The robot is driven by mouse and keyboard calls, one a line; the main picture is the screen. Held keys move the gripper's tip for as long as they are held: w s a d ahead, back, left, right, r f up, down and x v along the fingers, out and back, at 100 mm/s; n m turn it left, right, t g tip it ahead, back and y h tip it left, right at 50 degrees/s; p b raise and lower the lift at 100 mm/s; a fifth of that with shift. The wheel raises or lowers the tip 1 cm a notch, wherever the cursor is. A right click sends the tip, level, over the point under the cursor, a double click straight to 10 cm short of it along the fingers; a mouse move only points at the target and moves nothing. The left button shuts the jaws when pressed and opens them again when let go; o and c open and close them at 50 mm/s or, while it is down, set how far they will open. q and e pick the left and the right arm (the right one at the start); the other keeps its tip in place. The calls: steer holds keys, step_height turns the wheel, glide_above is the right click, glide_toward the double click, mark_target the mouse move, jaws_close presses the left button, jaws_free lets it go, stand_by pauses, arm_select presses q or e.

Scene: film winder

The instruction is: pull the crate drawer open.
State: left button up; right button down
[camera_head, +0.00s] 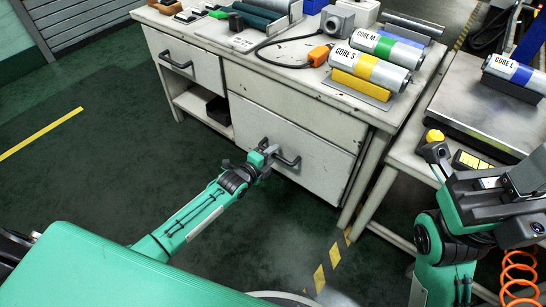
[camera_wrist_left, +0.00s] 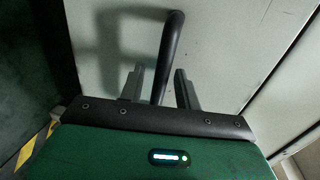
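The large lower drawer front (camera_head: 318,158) of the white workbench has a dark bar handle (camera_head: 290,161) and looks closed, flush with the bench. I take it as the crate drawer; no crate shows. My left gripper (camera_head: 268,153) is at this handle. In the left wrist view the handle (camera_wrist_left: 170,50) comes down between the two open fingers (camera_wrist_left: 158,90), with small gaps showing on both sides. My right arm is at the right edge of the head view, by the side table; its fingers are not clear.
The workbench has an upper-left drawer (camera_head: 182,62) with its own handle and an open shelf with a black box (camera_head: 218,110). Labelled rolls, such as CORE S (camera_head: 368,70), lie on top. A side table (camera_head: 490,105) stands right. The floor before the drawer is clear besides my arm.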

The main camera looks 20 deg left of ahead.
arm_select(q)
steer(key=shift+w+d+f, duration=0.1)
steer(key=shift+w+d, duration=0.05)
steer(key=shift+w, duration=0.2)
steer(key=shift+c, duration=0.2)
jaws_close()
